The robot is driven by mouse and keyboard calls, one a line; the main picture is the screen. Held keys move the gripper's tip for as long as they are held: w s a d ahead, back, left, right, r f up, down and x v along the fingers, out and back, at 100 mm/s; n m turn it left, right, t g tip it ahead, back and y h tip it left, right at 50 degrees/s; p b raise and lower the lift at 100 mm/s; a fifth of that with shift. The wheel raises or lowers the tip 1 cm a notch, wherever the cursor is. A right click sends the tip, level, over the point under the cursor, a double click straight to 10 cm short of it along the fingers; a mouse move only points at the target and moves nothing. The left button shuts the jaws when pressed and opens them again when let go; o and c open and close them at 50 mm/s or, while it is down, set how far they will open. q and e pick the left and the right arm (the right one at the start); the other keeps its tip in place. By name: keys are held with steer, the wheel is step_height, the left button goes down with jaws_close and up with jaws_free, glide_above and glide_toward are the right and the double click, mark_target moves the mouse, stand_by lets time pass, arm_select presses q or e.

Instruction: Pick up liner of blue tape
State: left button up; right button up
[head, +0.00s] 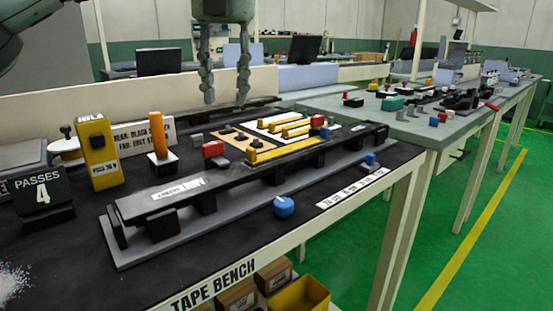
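A round blue piece (284,207) with a small pale mark on top lies on the dark bench near its front edge. Smaller blue pieces sit at the right end of the long black trim bar (190,193) and by the coloured blocks. I cannot tell which of these is the tape or its liner. My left gripper (226,92) hangs from the top with its fingers pointing down and apart, with nothing between them. It is above the back of the bench, apart from the blue pieces. My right gripper is not in view.
A yellow box-like device (98,153), an orange-topped post (157,135) and a "PASSES 4" sign (41,193) stand at the left. Boards with yellow bars (282,125) lie behind the trim bar. The dark bench front is mostly clear. A second bench (430,130) stands at the right.

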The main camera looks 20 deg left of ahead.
mark_target(251, 148)
arm_select(q)
steer(key=d+n, duration=0.1)
steer(key=n, duration=0.1)
steer(key=d+n+b, duration=0.1)
steer(key=d+n, duration=0.1)
steer(key=n, duration=0.1)
steer(key=s+d+f+n, duration=0.1)
steer(key=n, duration=0.1)
steer(key=shift+d+f, duration=0.1)
steer(key=shift+d, duration=0.3)
steer(key=shift+d+f+n+b, duration=0.15)
steer(key=shift+f+n+b, duration=0.35)
steer(key=shift+f, duration=0.3)
steer(key=shift+d+f+n+b, duration=0.1)
steer(key=shift+f+n+b, duration=0.2)
steer(key=shift+f+n, duration=0.4)
steer(key=shift+f, duration=0.45)
steer(key=shift+w+a+f, duration=0.15)
steer(key=shift+f, duration=0.85)
steer(key=shift+w+a+f, duration=0.1)
steer(key=shift+a+f, duration=0.05)
steer(key=shift+f, duration=0.8)
jaws_close()
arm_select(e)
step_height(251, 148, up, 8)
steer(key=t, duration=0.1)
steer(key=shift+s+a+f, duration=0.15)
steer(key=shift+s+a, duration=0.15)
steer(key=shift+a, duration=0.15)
